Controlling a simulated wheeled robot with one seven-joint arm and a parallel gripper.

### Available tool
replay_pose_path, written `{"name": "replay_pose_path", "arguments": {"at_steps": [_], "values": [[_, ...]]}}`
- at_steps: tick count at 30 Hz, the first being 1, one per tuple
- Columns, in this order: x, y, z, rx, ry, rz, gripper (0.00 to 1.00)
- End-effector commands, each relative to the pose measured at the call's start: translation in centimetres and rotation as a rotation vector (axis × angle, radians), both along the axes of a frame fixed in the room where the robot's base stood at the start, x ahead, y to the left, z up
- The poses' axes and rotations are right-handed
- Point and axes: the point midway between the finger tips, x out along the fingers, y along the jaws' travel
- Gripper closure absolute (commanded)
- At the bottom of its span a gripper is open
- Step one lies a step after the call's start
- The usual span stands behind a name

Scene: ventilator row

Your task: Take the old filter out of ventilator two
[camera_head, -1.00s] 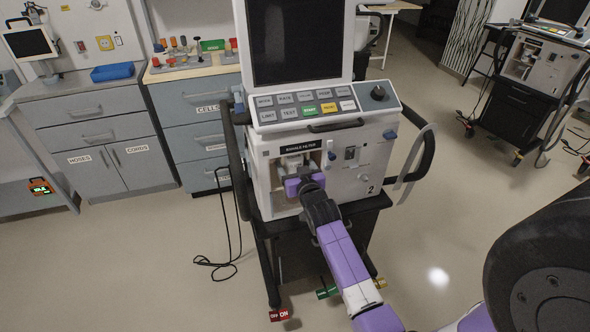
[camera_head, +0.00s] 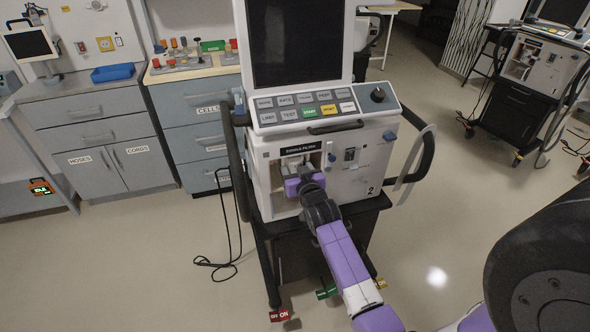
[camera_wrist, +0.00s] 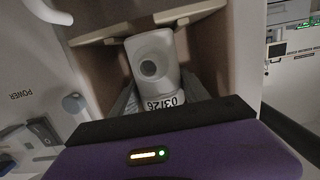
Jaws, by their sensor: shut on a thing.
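Ventilator two (camera_head: 335,185) stands in front of me, a white unit on a dark cart with "2" on its lower right front. Its filter bay, labelled EXHALE FILTER, is open at the front left. In the wrist view the pale filter (camera_wrist: 153,62) is in the tan-walled bay, with a round port facing me and a label reading 03/26. My gripper (camera_head: 300,175) reaches into the bay, its grey fingers (camera_wrist: 160,95) on either side of the filter and shut on it. The purple gripper body hides the filter's lower part. In the head view the filter is mostly hidden.
The bay walls (camera_wrist: 215,45) stand close around the filter. A blue knob (camera_wrist: 73,103) sits just left of the bay in the wrist view. A hose (camera_head: 412,165) hangs at the ventilator's right.

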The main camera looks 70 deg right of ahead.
Motion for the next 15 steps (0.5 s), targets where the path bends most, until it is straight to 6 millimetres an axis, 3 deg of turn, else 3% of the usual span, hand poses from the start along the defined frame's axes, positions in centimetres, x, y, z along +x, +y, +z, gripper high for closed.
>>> {"name": "replay_pose_path", "arguments": {"at_steps": [15], "values": [[-0.18, 0.24, 1.0, -0.011, -0.01, 0.001, 0.87]]}}
